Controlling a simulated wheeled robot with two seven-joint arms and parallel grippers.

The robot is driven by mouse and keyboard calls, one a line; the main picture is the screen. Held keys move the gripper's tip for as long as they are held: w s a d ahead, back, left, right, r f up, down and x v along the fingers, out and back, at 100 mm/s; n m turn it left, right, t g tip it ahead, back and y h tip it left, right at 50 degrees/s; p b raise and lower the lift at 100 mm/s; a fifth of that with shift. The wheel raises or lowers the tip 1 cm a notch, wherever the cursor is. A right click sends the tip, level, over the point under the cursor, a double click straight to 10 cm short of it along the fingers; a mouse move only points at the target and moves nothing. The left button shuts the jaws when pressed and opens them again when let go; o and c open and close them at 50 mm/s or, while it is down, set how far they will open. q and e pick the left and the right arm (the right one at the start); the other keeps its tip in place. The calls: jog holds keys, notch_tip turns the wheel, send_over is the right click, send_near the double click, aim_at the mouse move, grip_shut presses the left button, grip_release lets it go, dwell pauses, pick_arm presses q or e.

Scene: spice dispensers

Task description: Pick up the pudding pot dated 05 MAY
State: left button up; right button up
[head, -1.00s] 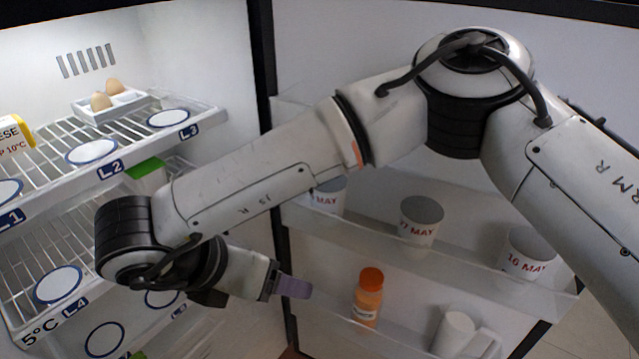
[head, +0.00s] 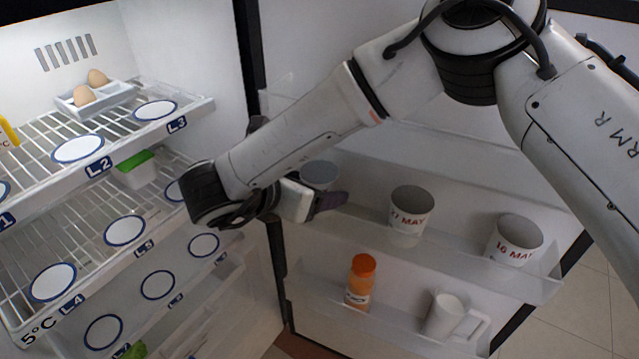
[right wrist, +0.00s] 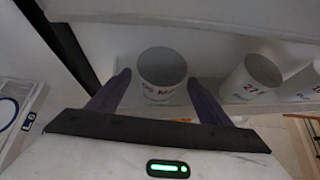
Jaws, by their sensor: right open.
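The leftmost pot (head: 319,173) is a white cup with a grey top on the upper door shelf. My gripper hides its front in the head view. In the right wrist view this pot (right wrist: 162,72) has red lettering that seems to read 05 MAY, though small and blurred. My right gripper (head: 327,202) is open and empty in front of it. In the right wrist view, its two purple fingers (right wrist: 158,84) stand to either side of the pot in the picture; I cannot tell whether they reach around it. My left gripper is not in view.
On the same shelf stand a 27 MAY pot (head: 409,213) and a 16 MAY pot (head: 513,240). An orange bottle (head: 361,282) and a white mug (head: 446,314) stand on the lower door shelf (head: 400,335). The fridge racks (head: 60,245) lie left.

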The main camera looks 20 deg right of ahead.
jog(key=shift+w+d+f, duration=0.2)
jog(key=shift+d, duration=0.05)
jog(key=shift+f, duration=0.1)
jog(key=c, duration=1.2)
